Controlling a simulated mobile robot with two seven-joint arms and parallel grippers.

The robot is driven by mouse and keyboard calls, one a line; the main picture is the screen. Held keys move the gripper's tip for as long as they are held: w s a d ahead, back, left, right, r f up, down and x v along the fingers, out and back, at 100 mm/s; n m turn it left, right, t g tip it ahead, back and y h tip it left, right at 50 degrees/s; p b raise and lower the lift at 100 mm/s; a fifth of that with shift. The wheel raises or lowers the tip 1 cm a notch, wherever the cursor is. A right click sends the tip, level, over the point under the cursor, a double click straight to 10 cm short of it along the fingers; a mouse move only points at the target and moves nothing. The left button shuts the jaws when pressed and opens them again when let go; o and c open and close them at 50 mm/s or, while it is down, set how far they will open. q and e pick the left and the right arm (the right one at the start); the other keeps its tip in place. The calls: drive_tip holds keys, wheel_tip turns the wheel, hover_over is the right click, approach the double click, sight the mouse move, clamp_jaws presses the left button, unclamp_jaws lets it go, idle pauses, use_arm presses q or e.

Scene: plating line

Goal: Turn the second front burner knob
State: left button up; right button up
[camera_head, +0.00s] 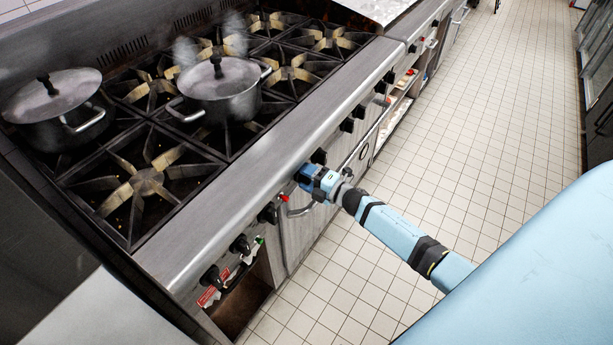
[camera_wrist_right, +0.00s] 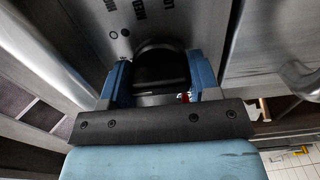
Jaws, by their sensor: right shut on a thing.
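The stove's front panel carries a row of black knobs below its steel front ledge. My right gripper (camera_head: 303,178) is at this panel, near the middle of the row, its arm reaching in from the right. In the wrist view, a black knob (camera_wrist_right: 160,68) sits between the two blue fingers of my right gripper (camera_wrist_right: 161,80), which is shut on it. In the head view my gripper hides this knob. Neighbouring knobs show on both sides, one nearer (camera_head: 268,213) and one farther (camera_head: 319,157). My left gripper is not in view.
Two lidded pots stand on the burners: one at the left (camera_head: 60,105) and one at the centre (camera_head: 222,92) with steam around it. Oven handles (camera_head: 300,211) and an open lower compartment (camera_head: 240,300) are below the panel. The tiled floor (camera_head: 480,150) at right is clear.

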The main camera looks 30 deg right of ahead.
drive_tip(key=o, duration=0.9)
drive_tip(key=v, duration=1.3)
drive_tip(key=shift+s, duration=0.35)
drive_tip(key=shift+d, duration=0.1)
